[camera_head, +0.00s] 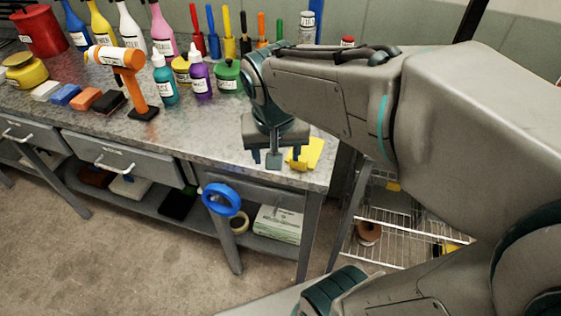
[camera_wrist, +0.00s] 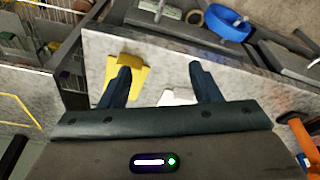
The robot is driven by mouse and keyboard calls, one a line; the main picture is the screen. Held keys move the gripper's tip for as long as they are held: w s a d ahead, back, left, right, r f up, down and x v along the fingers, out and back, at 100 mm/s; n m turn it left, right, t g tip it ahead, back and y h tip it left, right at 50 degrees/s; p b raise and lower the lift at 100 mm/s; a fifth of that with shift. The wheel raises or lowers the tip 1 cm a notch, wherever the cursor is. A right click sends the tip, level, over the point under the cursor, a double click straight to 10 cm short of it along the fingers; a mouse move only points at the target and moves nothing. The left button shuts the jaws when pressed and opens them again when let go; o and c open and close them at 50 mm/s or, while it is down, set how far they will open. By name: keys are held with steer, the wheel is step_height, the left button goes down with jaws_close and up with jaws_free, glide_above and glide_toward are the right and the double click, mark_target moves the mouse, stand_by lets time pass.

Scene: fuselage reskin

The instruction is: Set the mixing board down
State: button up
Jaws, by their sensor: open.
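My gripper (camera_head: 275,157) is over the right end of the metal workbench (camera_head: 215,135). In the wrist view its two fingers (camera_wrist: 161,75) are spread apart, with nothing clamped between them. A white flat piece (camera_wrist: 178,97), possibly the mixing board, shows between the fingers and is partly hidden by the gripper body. I cannot tell its full shape or whether it touches the bench. A yellow flat piece (camera_wrist: 125,75) lies on the bench beside the left finger in the wrist view; it also shows right of my gripper in the head view (camera_head: 311,151).
An orange-and-white tool on a stand (camera_head: 134,80), sanding blocks (camera_head: 66,94) and several bottles (camera_head: 165,80) stand left of my gripper. A blue tape roll (camera_head: 221,199) hangs at the bench front. A wire rack (camera_head: 395,225) is at the right. Bare bench top lies left of my gripper.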

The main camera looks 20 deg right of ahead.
steer(key=s+f+n+y, duration=0.1)
steer(key=s+f+n, duration=0.1)
steer(key=s, duration=0.3)
steer(key=shift+s+d+f+n, duration=0.2)
steer(key=shift+d+f+n, duration=0.25)
steer(key=shift+f, duration=0.45)
steer(key=shift+r, duration=0.1)
steer(key=p+v, duration=0.2)
steer(key=w+p+v, duration=0.1)
steer(key=p+v, duration=0.2)
steer(key=shift+w+d+r, duration=0.1)
steer(key=shift+r, duration=0.1)
